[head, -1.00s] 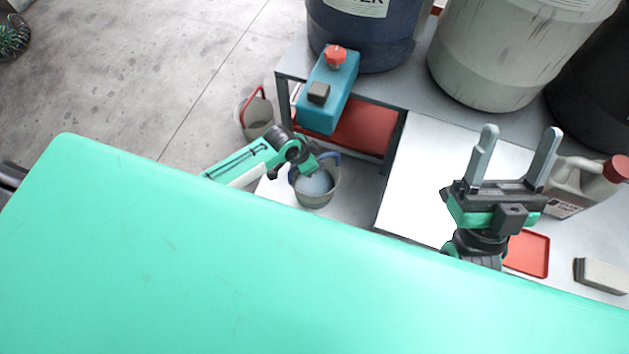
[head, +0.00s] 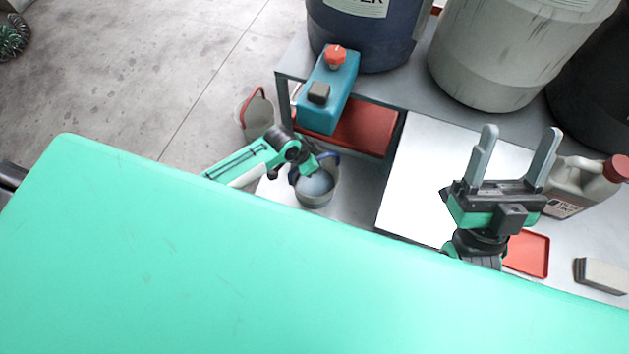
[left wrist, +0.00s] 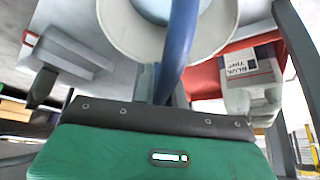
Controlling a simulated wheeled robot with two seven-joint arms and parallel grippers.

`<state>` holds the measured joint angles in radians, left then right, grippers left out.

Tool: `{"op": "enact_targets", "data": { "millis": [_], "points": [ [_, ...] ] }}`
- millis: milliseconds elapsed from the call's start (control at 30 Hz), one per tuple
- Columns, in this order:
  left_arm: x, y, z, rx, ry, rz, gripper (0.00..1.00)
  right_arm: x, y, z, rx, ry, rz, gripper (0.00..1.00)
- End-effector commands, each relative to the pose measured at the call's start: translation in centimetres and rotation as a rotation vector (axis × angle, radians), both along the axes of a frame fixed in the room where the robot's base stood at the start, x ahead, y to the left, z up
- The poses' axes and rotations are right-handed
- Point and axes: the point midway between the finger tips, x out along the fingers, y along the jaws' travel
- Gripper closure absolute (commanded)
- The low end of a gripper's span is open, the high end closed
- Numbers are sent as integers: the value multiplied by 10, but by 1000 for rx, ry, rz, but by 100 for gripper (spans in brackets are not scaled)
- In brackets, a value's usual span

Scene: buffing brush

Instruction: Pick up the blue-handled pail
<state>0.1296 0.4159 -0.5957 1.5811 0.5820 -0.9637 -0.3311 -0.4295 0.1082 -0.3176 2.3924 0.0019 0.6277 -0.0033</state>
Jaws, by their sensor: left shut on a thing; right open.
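The grey pail (head: 322,201) with the blue handle stands at the lower level beside the white-topped table, with pale blue content inside. My left gripper (head: 311,170) reaches over its rim from the left. In the left wrist view the blue handle (left wrist: 178,48) runs down between the fingers, and the left gripper (left wrist: 160,88) is shut on it. The pail's pale rim (left wrist: 118,28) fills the top of that view; I cannot tell whether its base is off the surface. My right gripper (head: 520,160) is open and empty, raised over the white tabletop.
A second pail with a red handle (head: 245,118) stands on the floor to the left. Large drums stand behind. A jug (head: 575,195) and a red tray (head: 530,255) are near my right gripper.

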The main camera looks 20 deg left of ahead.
Motion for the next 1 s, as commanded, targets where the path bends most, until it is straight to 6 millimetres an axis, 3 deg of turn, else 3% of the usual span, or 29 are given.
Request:
{"op": "enact_targets", "data": {
  "millis": [800,1000],
  "points": [
    [2,0,8,-1,-4,0,100,3,2,0,-7,28,4,36],
    [2,-1,18,-2,-5,-1,100,14,10,-21,-38,168,23,36]
  ]
}}
